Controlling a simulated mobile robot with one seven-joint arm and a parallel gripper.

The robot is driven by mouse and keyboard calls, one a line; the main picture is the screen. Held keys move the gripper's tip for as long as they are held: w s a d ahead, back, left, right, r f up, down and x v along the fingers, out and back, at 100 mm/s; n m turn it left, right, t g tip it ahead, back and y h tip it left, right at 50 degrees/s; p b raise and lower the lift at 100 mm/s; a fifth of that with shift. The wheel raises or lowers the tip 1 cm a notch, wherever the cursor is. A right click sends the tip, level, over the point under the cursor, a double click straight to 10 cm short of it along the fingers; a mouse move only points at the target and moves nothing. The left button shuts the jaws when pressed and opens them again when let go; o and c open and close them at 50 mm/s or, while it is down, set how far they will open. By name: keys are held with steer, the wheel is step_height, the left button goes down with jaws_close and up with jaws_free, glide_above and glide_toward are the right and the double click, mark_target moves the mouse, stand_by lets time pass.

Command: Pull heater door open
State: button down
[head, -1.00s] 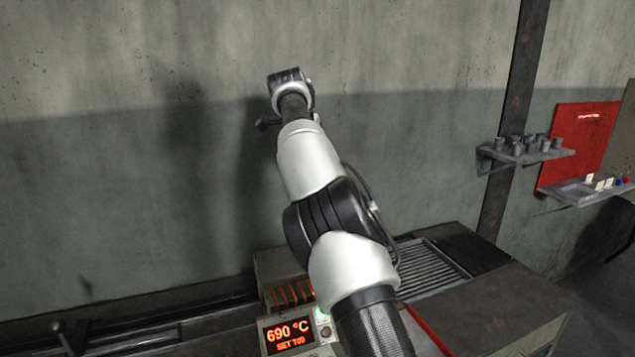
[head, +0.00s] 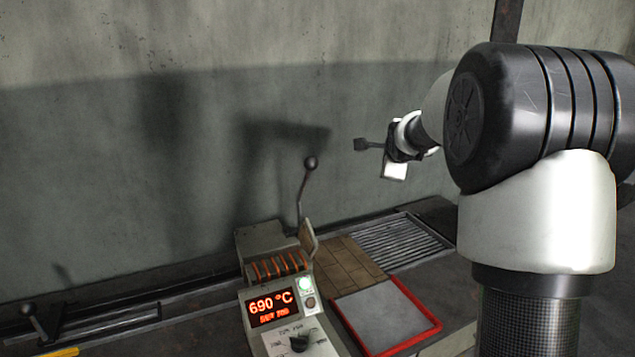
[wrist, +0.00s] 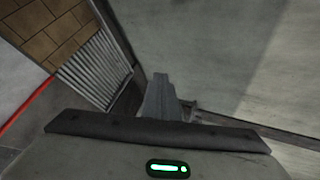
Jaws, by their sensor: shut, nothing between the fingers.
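The heater (head: 262,240) is a beige box with glowing orange coils on its front and a lit control panel (head: 272,308) reading 690 °C. A thin beige panel (head: 308,242), which looks like its door, stands at the heater's right side. A dark lever with a ball knob (head: 310,163) rises near it. How far the door is open I cannot tell. My gripper (head: 362,144) is in the air above and right of the heater, apart from the lever. Its fingers are shut and empty, also in the wrist view (wrist: 160,98).
A red-rimmed tray (head: 425,309) lies right of the panel, with brown tiles (head: 350,262) and a metal grate (head: 402,243) behind it. Another lever (head: 32,318) is at the far left. The wall stands behind the bench. The air between my gripper and the lever is clear.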

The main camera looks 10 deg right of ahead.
mark_target(312, 165)
steer(key=s+a+f+n+t+y+b, duration=0.1)
steer(key=s+a+n+t+y+b, duration=0.35)
steer(key=s+a, duration=1.2)
steer(key=w+b, duration=0.1)
steer(key=w, duration=0.3)
steer(key=w+a+n+y+b, duration=0.1)
steer(key=w+b, duration=0.1)
steer(key=w, duration=0.2)
steer(key=w+a+n+t+y+b, duration=0.1)
steer(key=w+b, duration=0.1)
steer(key=w, duration=0.3)
steer(key=shift+a+f, duration=0.1)
steer(key=shift+f, duration=0.15)
steer(key=shift+w, duration=0.1)
steer(key=shift+w+r, duration=0.1)
steer(key=shift+r, duration=0.15)
steer(key=w+r+p, duration=0.1)
steer(key=p, duration=0.1)
steer(key=w+a+r+g+p, duration=0.1)
steer(key=w+p, duration=0.1)
steer(key=p, duration=0.1)
steer(key=w+r+g+p, duration=0.1)
steer(key=w+p, duration=0.1)
steer(key=shift+a+r+h, duration=0.25)
steer(key=shift+a, duration=0.1)
steer(key=w+a+r+p, duration=0.1)
steer(key=w+a, duration=0.1)
steer(key=w, duration=0.6)
steer(key=shift+w+a+g, duration=0.2)
steer(key=shift+a+g, duration=0.15)
